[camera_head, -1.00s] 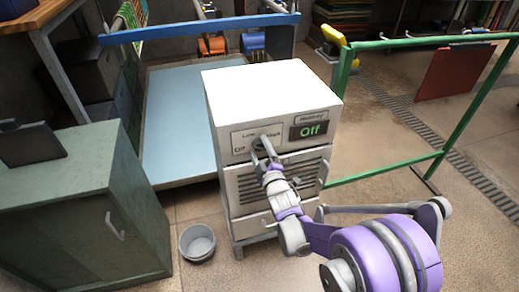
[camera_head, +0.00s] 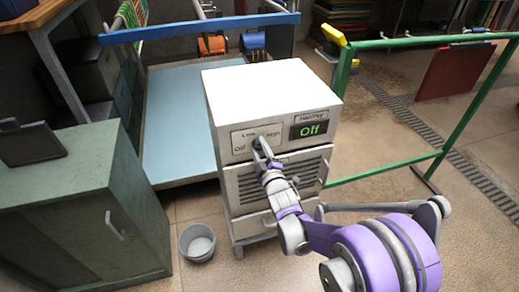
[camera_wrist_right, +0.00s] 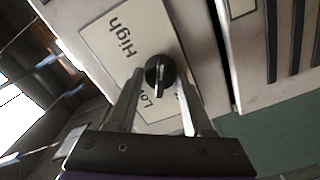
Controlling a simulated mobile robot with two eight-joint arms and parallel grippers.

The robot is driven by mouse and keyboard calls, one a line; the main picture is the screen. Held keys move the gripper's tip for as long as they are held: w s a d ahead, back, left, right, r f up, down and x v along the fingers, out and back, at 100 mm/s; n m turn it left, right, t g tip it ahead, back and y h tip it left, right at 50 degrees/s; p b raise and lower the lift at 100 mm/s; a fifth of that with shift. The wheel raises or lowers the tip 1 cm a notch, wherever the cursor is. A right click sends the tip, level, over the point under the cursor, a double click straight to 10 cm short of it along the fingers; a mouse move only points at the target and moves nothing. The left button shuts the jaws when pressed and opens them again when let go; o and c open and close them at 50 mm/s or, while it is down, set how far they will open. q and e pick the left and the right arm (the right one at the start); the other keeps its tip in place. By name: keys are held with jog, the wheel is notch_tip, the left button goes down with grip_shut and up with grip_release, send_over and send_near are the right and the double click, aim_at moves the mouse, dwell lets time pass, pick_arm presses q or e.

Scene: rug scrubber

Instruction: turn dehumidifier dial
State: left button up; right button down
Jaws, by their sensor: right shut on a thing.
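The white dehumidifier (camera_head: 270,90) stands upright in the middle of the head view. Its display (camera_head: 309,129) reads "Off" in green. The dial plate (camera_head: 243,139) on its front carries labels, among them "Off". The black dial (camera_wrist_right: 160,74) shows in the right wrist view between the plate's "High" and "Low" labels. My right gripper (camera_head: 262,148) is at the dial, with its two fingers (camera_wrist_right: 160,100) on either side of it and shut on it. In the head view the fingers partly hide the dial. My left gripper is not in view.
A green cabinet (camera_head: 85,215) stands at the left, with a dark framed object (camera_head: 30,144) on top. A small grey bucket (camera_head: 197,243) is on the floor beside the dehumidifier. A green rail frame (camera_head: 420,158) stands at the right. A pale blue platform (camera_head: 180,120) lies behind.

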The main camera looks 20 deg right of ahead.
jog(key=m+b, duration=0.1)
jog(key=m, duration=0.4)
jog(key=shift+d+m+b, duration=0.1)
jog(key=shift+m+b, duration=0.2)
jog(key=shift+b, duration=0.05)
jog(key=m+b, duration=0.1)
jog(key=m, duration=0.4)
jog(key=shift+d+m, duration=0.1)
jog(key=shift+m, duration=0.3)
jog(key=shift+c, duration=1.6)
grip_release()
jog(key=shift+r, duration=0.1)
